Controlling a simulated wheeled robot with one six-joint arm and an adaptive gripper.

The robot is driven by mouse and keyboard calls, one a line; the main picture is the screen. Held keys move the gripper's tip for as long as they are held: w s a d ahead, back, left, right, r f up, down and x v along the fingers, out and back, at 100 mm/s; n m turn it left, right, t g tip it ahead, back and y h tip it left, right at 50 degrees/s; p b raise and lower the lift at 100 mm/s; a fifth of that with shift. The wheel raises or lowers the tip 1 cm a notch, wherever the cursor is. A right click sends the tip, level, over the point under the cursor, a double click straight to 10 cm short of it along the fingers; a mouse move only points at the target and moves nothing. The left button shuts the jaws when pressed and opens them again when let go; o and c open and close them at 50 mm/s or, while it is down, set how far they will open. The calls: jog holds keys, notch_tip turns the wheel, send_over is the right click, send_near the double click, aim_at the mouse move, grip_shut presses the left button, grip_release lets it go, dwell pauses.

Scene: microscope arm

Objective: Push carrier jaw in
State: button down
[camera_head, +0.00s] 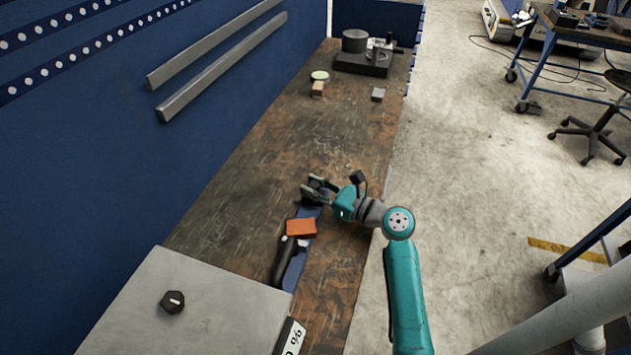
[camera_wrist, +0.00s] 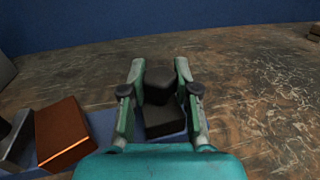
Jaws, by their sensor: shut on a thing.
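The carrier jaw appears to be the dark block at the far end of a blue base (camera_head: 297,262). It shows in the wrist view (camera_wrist: 163,118) as a dark lower step with a taller dark part behind it. My gripper (camera_head: 316,188) reaches in from the right, and its fingers (camera_wrist: 158,75) are closed on both sides of the dark block's upper part. An orange block (camera_head: 301,228) lies on the base nearer the front, and it also shows at the left of the wrist view (camera_wrist: 62,130). A gap separates it from the dark block.
A black rounded part (camera_head: 284,262) sits on the base's near end. A grey plate (camera_head: 215,305) with a black knob (camera_head: 173,301) is at the front left. A blue wall runs along the left. Small blocks (camera_head: 378,94) and a dark apparatus (camera_head: 362,65) stand far back; the mid-table is clear.

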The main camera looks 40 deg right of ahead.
jog(key=s+a, duration=0.2)
jog(key=a, duration=0.1)
jog(key=shift+s+a, duration=0.2)
jog(key=c, duration=0.8)
grip_release()
jog(key=shift+d, duration=0.1)
jog(key=v, duration=1.2)
